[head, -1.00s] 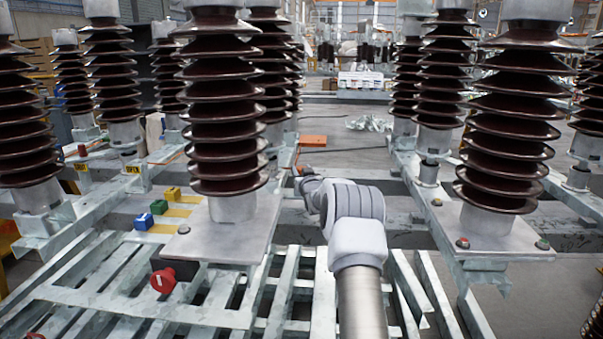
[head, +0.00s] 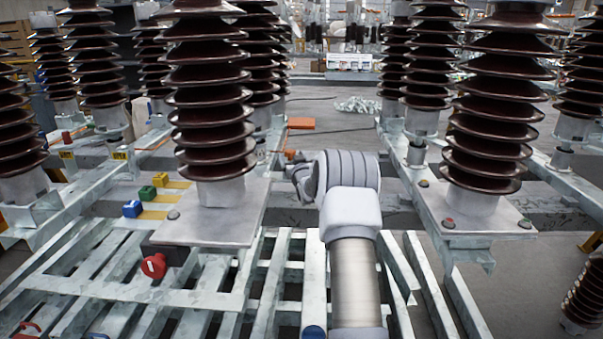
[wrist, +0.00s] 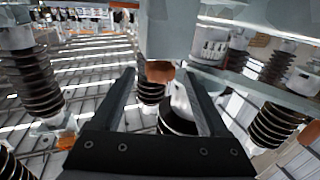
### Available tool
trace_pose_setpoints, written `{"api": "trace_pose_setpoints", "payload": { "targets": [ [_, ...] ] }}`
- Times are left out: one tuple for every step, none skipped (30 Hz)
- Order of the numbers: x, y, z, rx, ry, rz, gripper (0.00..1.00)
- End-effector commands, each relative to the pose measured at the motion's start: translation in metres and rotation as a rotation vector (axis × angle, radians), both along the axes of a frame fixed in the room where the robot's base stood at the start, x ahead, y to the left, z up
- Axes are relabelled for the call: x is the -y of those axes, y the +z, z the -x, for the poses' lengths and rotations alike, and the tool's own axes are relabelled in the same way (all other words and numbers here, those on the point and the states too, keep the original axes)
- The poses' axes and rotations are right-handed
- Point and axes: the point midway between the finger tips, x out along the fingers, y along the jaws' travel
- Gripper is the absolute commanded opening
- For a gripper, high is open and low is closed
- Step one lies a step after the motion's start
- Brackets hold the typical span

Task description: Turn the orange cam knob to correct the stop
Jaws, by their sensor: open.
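In the wrist view an orange-brown round knob (wrist: 160,71) sits at the lower end of a pale grey block. It shows between the fingertips of my open gripper (wrist: 158,78). Whether either finger touches it I cannot tell. In the head view a small orange part (head: 290,154) shows just beyond the end of my arm; I cannot tell if it is the same knob. My gripper's fingers are hidden behind my arm there. The stop cannot be made out.
Tall brown ribbed insulators (head: 212,100) stand left and right of my arm on steel plates. A red knob (head: 154,265) is at lower left, near blue, green and yellow blocks (head: 147,192). A flat orange block (head: 301,123) lies farther back. Steel slats fill the foreground.

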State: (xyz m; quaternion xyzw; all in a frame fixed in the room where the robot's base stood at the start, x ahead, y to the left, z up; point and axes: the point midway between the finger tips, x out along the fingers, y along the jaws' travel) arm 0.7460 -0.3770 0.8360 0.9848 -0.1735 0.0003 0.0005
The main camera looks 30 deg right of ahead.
Motion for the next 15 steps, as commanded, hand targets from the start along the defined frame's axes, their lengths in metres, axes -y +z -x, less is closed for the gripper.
{"api": "trace_pose_setpoints", "payload": {
  "targets": [
    [-0.002,0.002,0.007,-0.002,0.0,-0.001,0.78],
    [-0.004,0.002,0.01,-0.001,0.0,0.0,0.78],
    [-0.005,0.002,0.015,-0.002,0.0,-0.001,0.78],
    [-0.007,0.002,0.019,-0.002,0.0,-0.002,0.78],
    [-0.008,0.002,0.023,-0.001,-0.001,-0.001,0.78],
    [-0.01,0.002,0.028,-0.002,-0.001,-0.002,0.78],
    [-0.011,0.002,0.032,-0.001,-0.001,-0.001,0.78],
    [-0.013,0.002,0.036,-0.002,-0.001,-0.002,0.78],
    [-0.015,0.002,0.042,-0.001,-0.001,-0.001,0.78],
    [-0.016,0.002,0.046,-0.002,-0.001,-0.002,0.78],
    [-0.018,0.002,0.05,-0.001,-0.002,-0.001,0.78],
    [-0.02,0.002,0.056,-0.001,-0.002,-0.001,0.78],
    [-0.021,0.002,0.06,-0.002,-0.001,-0.002,0.78],
    [-0.023,0.002,0.065,-0.001,-0.001,-0.001,0.78],
    [-0.025,0.002,0.071,-0.002,-0.001,-0.002,0.78]
  ]
}}
